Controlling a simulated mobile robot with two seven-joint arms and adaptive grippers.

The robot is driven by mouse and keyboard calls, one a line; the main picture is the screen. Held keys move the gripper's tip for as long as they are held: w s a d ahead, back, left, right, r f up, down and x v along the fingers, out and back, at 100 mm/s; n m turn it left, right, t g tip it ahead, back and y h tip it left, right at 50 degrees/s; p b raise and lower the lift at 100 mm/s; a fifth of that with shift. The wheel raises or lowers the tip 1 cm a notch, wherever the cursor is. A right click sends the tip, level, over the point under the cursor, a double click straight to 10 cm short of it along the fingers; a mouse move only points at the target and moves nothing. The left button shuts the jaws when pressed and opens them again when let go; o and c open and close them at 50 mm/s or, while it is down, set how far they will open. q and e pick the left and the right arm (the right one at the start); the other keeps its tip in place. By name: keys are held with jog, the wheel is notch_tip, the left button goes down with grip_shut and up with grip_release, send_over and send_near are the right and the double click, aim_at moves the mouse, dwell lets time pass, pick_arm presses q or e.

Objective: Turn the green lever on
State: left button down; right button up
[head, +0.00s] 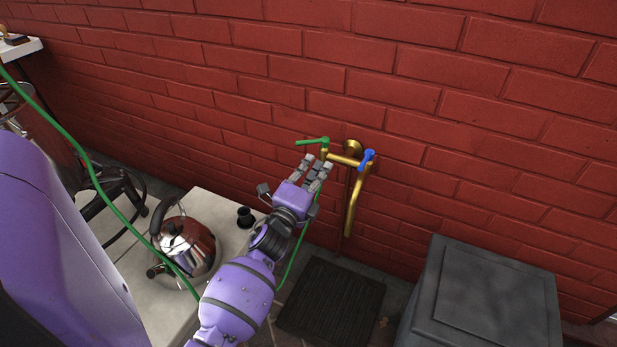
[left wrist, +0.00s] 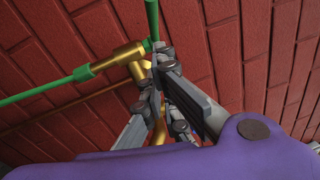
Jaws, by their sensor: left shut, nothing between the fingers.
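The green lever (head: 312,141) is on the left end of a brass double tap (head: 345,161) on the brick wall. In the head view it points left, roughly level. A blue lever (head: 367,158) is on the tap's right side. My left gripper (head: 319,164) is shut and empty, just below the green lever, in front of the tap. In the left wrist view, the green lever (left wrist: 152,18) rises past the fingertips (left wrist: 160,58), very close to them; I cannot tell whether they touch. The fingers hide part of the tap. My right gripper is not in view.
A green hose (head: 80,160) crosses the left side; near the tap it runs behind my arm. A steel kettle (head: 193,250) and a small black object (head: 245,217) stand on a pale counter (head: 205,203). A dark grey box (head: 485,300) stands right, beside a black mat (head: 330,305).

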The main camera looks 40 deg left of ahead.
aim_at(298, 143)
pick_arm(q)
jog(key=shift+w+a+r, duration=0.15)
jog(key=shift+w+a, duration=0.2)
jog(key=shift+a, duration=0.35)
jog(key=shift+w+a+r, duration=0.1)
jog(key=shift+w+a, duration=0.25)
jog(key=shift+a, duration=0.35)
jog(key=shift+s+a+m+h, duration=0.1)
jog(key=shift+a+m+h, duration=0.2)
jog(key=shift+h, duration=0.3)
jog(key=shift+a+m+h, duration=0.2)
jog(key=shift+m+h, duration=0.2)
jog(key=shift+h, duration=0.2)
jog(key=shift+w+a+m+h+b, duration=0.2)
jog(key=shift+a+m+h+b, duration=0.45)
jog(key=shift+a+h, duration=0.5)
jog(key=shift+w+a+m+h+b, duration=0.2)
jog(key=shift+a+m+h+b, duration=0.25)
jog(key=shift+a+m+h, duration=0.65)
jog(key=shift+d+n+h, duration=0.2)
jog(key=shift+n+h, duration=0.05)
jog(key=shift+r, duration=0.1)
notch_tip(298, 143, up, 10)
jog(key=shift+f, duration=0.1)
